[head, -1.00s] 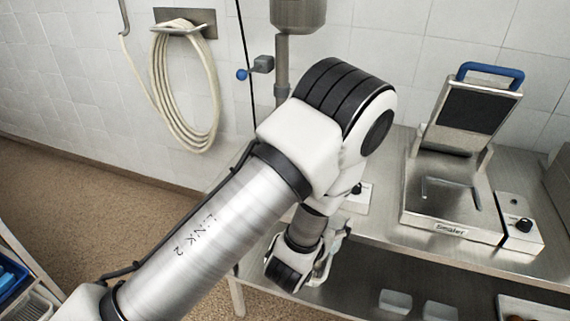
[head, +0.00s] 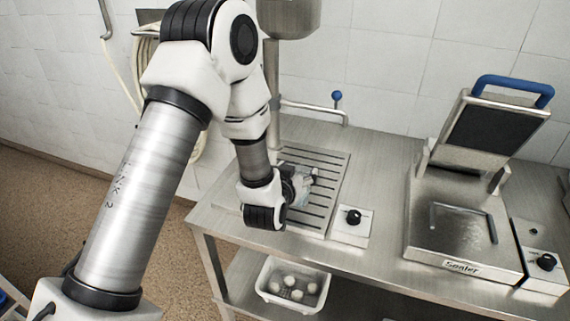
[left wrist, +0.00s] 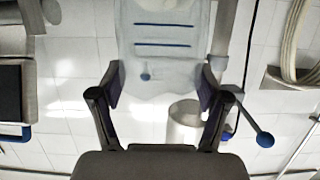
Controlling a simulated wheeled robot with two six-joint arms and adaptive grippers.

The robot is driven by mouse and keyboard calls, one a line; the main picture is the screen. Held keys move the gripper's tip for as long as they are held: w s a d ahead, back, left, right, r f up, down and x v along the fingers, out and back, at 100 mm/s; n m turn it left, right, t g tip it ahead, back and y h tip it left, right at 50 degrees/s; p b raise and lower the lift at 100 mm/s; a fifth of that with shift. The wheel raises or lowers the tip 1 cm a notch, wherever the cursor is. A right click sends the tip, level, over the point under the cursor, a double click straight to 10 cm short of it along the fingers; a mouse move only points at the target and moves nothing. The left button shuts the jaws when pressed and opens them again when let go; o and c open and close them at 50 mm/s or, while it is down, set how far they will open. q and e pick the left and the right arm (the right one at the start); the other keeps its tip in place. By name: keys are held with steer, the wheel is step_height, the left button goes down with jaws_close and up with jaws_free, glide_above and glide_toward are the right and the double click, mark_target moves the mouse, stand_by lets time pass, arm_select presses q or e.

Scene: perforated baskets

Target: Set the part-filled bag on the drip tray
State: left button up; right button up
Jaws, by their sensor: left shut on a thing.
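My left gripper (head: 295,187) is low at the left part of the slatted metal drip tray (head: 318,207) on the steel bench. In the left wrist view its two fingers (left wrist: 161,88) are shut on the bag (left wrist: 166,20), a translucent pouch with blue lines across it. In the head view only a small pale piece of the bag (head: 303,188) shows; my gripper hides the rest. I cannot tell whether the bag touches the tray. My right gripper is not in view.
A control box with a black knob (head: 351,223) sits right of the tray. The sealer (head: 462,232) stands further right with its lid up. A vertical pipe (head: 273,72) and a blue-knobbed tap (head: 337,99) are behind. A white bin (head: 270,300) is below.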

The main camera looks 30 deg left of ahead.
arm_select(q)
steer(key=w+a+f+p, duration=0.1)
steer(key=a, duration=0.1)
steer(key=w+a+f, duration=0.1)
steer(key=a+f, duration=0.1)
steer(key=w+a+f+p, duration=0.1)
steer(key=w+a, duration=0.1)
steer(key=shift+a+f+p, duration=0.15)
steer(key=shift+f+p, duration=0.15)
steer(key=shift+p, duration=0.05)
steer(key=o, duration=1.4)
steer(key=shift+r, duration=0.1)
steer(key=shift+o, duration=0.5)
steer(key=shift+w, duration=0.1)
